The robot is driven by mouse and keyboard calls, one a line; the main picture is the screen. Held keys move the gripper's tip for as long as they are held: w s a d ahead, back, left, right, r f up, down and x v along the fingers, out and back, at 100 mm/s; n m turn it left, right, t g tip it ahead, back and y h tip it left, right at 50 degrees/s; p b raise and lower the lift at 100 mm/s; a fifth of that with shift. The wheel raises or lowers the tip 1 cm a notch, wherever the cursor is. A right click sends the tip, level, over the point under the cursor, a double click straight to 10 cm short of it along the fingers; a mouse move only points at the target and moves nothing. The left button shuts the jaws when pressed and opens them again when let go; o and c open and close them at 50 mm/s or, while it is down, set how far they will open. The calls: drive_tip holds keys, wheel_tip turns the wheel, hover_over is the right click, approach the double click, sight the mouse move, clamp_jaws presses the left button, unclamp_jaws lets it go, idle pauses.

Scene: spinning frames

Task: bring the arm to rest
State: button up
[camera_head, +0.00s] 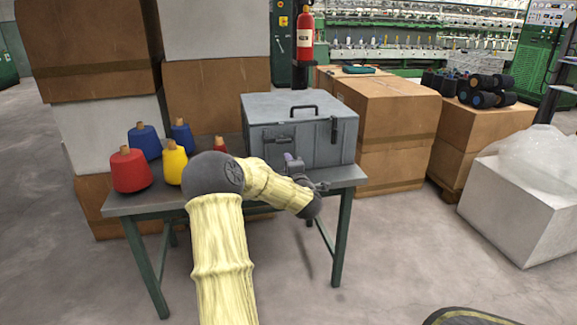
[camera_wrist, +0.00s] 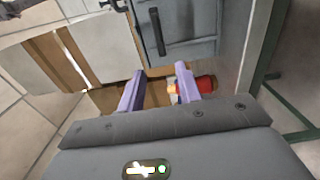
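My gripper (camera_head: 293,163) is in front of the grey metal case (camera_head: 330,142), above the front part of the table (camera_head: 125,205). In the wrist view its two purple fingers (camera_wrist: 159,88) stand apart with a gap between them. A red cone of yarn (camera_wrist: 206,84) shows beyond the right finger, which hides part of it; I see no grip on it. In the head view my arm partly covers this small red cone (camera_head: 220,146). My arm is bent over the table's front edge.
A larger red cone (camera_head: 131,172), a yellow cone (camera_head: 174,164) and two blue cones (camera_head: 145,141) stand on the table's left side. Cardboard boxes (camera_head: 384,122) and a white box (camera_head: 520,215) stand behind and right. The floor (camera_head: 385,260) right of the table is clear.

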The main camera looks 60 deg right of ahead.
idle(0.7)
drive_tip(key=w+a+f+m+g+y, duration=0.1)
drive_tip(key=w+a+f+m+y, duration=0.3)
drive_tip(key=a, duration=0.7)
drive_tip(key=w+a+f+m+g+y, duration=0.1)
drive_tip(key=w+a+f, duration=0.1)
drive_tip(key=w+a, duration=0.6)
drive_tip(key=w+a+f+m+g+y, duration=0.2)
drive_tip(key=w+a+f+m+y, duration=0.1)
drive_tip(key=a, duration=1)
drive_tip(key=s+a+f+g+y, duration=0.1)
drive_tip(key=s+a+y, duration=0.1)
drive_tip(key=a, duration=0.7)
drive_tip(key=s+a+f+g+y, duration=0.1)
drive_tip(key=s+a+y, duration=0.1)
drive_tip(key=a, duration=0.8)
drive_tip(key=s+a+f+g+y, duration=0.1)
drive_tip(key=s+a+g+y, duration=0.15)
drive_tip(key=s+a, duration=0.75)
wheel_tip(320, 180, up, 32)
drive_tip(key=w+p, duration=0.1)
drive_tip(key=p, duration=3.1)
drive_tip(key=shift+a+h, duration=0.35)
drive_tip(key=shift+a, duration=0.1)
drive_tip(key=shift+w+g, duration=0.1)
drive_tip(key=shift+g, duration=0.15)
